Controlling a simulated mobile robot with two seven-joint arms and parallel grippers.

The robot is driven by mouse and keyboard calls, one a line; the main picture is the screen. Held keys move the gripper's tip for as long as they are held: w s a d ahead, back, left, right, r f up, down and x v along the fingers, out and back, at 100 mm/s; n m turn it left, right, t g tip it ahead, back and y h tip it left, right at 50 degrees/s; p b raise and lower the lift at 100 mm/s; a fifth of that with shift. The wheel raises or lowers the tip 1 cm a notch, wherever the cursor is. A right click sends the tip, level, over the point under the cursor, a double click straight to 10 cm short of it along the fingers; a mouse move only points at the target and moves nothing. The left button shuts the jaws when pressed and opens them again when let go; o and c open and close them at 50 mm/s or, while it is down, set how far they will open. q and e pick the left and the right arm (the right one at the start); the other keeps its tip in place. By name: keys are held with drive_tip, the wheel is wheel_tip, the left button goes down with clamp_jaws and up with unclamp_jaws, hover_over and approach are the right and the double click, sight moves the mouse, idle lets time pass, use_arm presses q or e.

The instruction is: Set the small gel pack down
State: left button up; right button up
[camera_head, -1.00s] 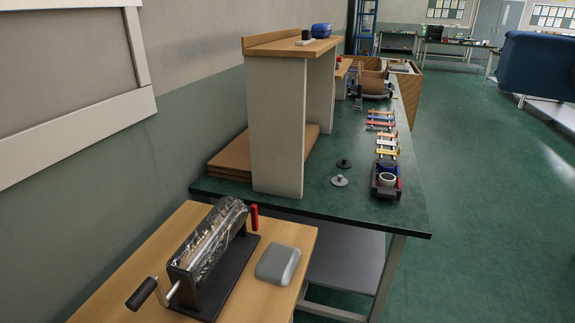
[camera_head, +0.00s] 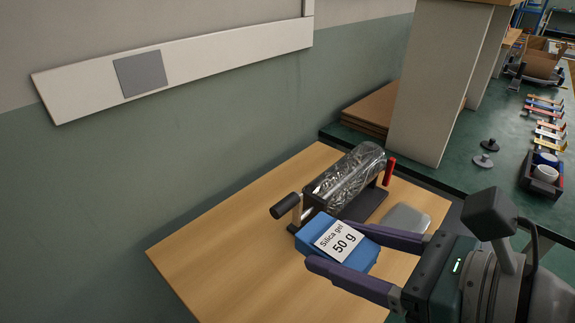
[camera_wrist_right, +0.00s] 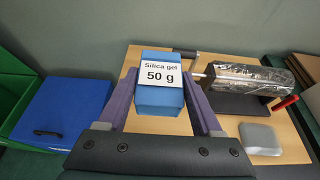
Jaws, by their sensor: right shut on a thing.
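The small gel pack (camera_head: 362,257) is a blue block with a white label reading "Silica gel 50 g". My right gripper (camera_head: 345,250) is shut on it, with a purple finger on each side. In the right wrist view the pack (camera_wrist_right: 160,98) sits between the fingers of the gripper (camera_wrist_right: 160,102), label facing the camera. The pack appears over the wooden table (camera_head: 220,248); I cannot tell whether it touches the top. My left gripper is not in view.
A roll of clear film on a black cranked stand (camera_head: 350,180) is just behind the pack. A grey rounded case (camera_head: 408,218) lies to its right. The table's left part is bare. A blue-lidded bin (camera_wrist_right: 62,112) stands left of the table in the wrist view.

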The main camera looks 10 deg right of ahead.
wheel_tip(320, 180, down, 16)
drive_tip(key=b, duration=1.4)
drive_tip(key=shift+s+f+b, duration=0.1)
drive_tip(key=shift+f+b, duration=0.15)
drive_tip(key=shift+b, duration=0.15)
wheel_tip(320, 180, down, 4)
drive_tip(key=b, duration=0.4)
drive_tip(key=shift+f+b, duration=0.3)
drive_tip(key=shift+f, duration=0.05)
drive_tip(key=o, duration=1.4)
drive_tip(key=shift+r, duration=0.1)
drive_tip(key=shift+c, duration=0.2)
